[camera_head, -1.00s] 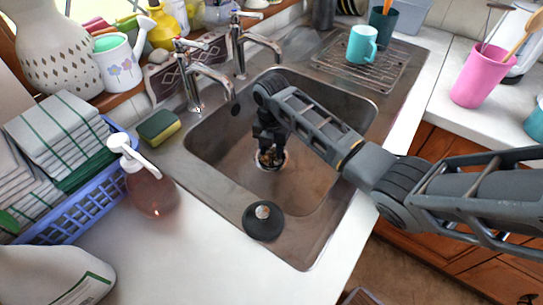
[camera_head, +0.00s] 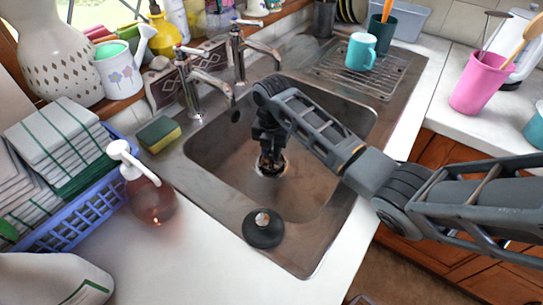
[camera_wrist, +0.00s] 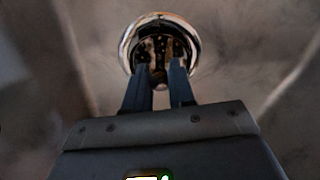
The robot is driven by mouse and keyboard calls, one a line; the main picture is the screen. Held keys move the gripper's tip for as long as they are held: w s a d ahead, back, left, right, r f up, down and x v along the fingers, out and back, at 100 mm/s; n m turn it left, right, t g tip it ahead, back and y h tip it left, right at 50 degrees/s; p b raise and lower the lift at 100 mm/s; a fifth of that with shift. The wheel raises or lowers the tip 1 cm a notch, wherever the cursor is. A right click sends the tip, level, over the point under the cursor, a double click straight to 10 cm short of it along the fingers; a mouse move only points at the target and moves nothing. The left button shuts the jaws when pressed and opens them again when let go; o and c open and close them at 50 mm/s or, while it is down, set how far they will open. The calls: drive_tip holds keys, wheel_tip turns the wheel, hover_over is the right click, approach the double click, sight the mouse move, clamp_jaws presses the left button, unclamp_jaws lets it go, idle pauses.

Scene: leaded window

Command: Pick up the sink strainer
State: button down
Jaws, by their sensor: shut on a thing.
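The sink strainer (camera_wrist: 160,28) is a round, shiny metal basket with dark holes, seen at the top middle of the wrist view. In the head view it shows only as a small bright ring (camera_head: 270,172) at the drain on the sink floor, mostly hidden by my gripper (camera_head: 269,163). My gripper points down into the basin. In the wrist view its two dark fingers (camera_wrist: 162,70) are close together, reach into the strainer and are shut on its middle part. The exact grip point is dark and hard to make out.
The steel sink basin (camera_head: 215,160) walls my gripper in. A black plug (camera_head: 263,230) lies on the front rim. Two taps (camera_head: 205,82) stand behind. A soap bottle (camera_head: 150,200) and a sponge (camera_head: 158,134) are at the left. A draining rack (camera_head: 385,80) holds a turquoise mug (camera_head: 361,48).

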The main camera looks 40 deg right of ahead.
drive_tip(key=shift+r, duration=0.9)
drive_tip(key=s+d+r+b, duration=0.1)
drive_tip(key=s+d+r, duration=0.6)
drive_tip(key=d, duration=0.2)
drive_tip(key=shift+r, duration=0.2)
drive_tip(key=shift+s, duration=0.1)
